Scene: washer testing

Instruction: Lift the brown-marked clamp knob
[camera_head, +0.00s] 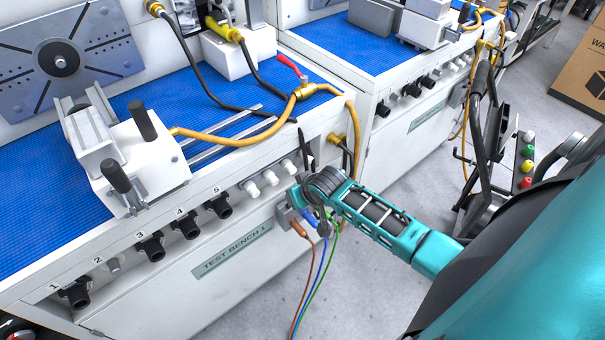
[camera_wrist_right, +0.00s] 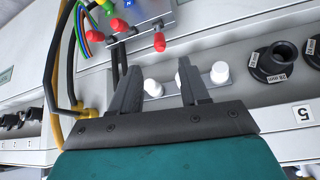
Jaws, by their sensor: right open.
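A grey terminal panel (camera_wrist_right: 145,20) with red-topped knobs shows at the top of the right wrist view. One red knob (camera_wrist_right: 159,41) stands nearest the fingers, and another red knob (camera_wrist_right: 119,25) is to its left. I cannot make out a brown mark on any of them. In the head view a brown lead (camera_head: 299,229) hangs from the bench front, beside blue and green ones. My right gripper (camera_wrist_right: 159,68) is open and empty, its fingertips just short of the panel. In the head view my right wrist hides most of the panel. My left gripper is not in view.
White knobs (camera_wrist_right: 218,72) on the bench front show between and beside the fingers. Black sockets (camera_head: 219,205) line the bench front. A yellow hose (camera_head: 350,115) hangs close by. A white fixture (camera_head: 150,165) stands on the blue bench mat (camera_head: 30,215). Grey floor is clear below right.

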